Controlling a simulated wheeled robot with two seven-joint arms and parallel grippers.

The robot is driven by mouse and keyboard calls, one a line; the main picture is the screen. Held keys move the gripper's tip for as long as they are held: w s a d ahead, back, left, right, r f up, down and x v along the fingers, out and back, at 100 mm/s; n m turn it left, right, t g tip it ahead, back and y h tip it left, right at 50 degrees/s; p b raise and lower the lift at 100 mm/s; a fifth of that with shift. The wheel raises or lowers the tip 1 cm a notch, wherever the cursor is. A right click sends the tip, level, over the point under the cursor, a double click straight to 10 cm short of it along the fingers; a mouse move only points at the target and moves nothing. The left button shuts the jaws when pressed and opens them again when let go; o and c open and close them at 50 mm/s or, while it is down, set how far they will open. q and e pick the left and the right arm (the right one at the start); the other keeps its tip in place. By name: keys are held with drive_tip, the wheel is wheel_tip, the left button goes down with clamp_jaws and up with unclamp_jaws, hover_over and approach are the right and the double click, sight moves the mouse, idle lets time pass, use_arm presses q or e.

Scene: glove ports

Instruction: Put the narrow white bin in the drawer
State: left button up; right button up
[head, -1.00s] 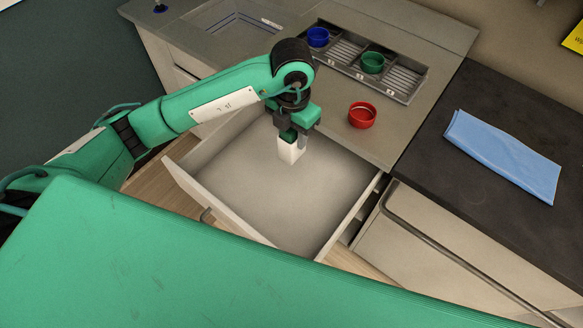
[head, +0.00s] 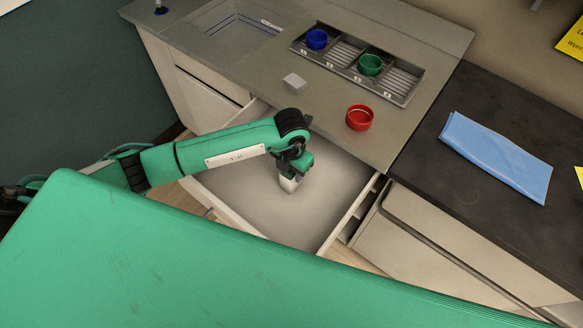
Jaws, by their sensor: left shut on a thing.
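The narrow white bin (head: 288,186) is in my left gripper (head: 290,175), which is shut on its top. The bin is over the open drawer (head: 235,188), towards the middle, low inside its walls. I cannot tell whether its bottom touches the drawer floor. My gripper hides the top of the bin. My right gripper is not in view.
A small light grey block (head: 294,82) and a red cup (head: 360,117) stand on the counter behind the drawer. A slotted tray (head: 398,82) holds a blue cup (head: 316,39) and a green cup (head: 370,65). A blue cloth (head: 497,155) lies on the dark worktop. The drawer floor around the bin is clear.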

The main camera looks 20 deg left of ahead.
use_arm(q)
drive_tip(key=shift+f, duration=0.15)
drive_tip(key=o, duration=1)
drive_tip(key=shift+c, duration=0.2)
drive_tip(key=shift+r, duration=0.2)
wheel_tip(320, 180, up, 12)
drive_tip(key=b, duration=0.2)
drive_tip(key=shift+b, duration=0.4)
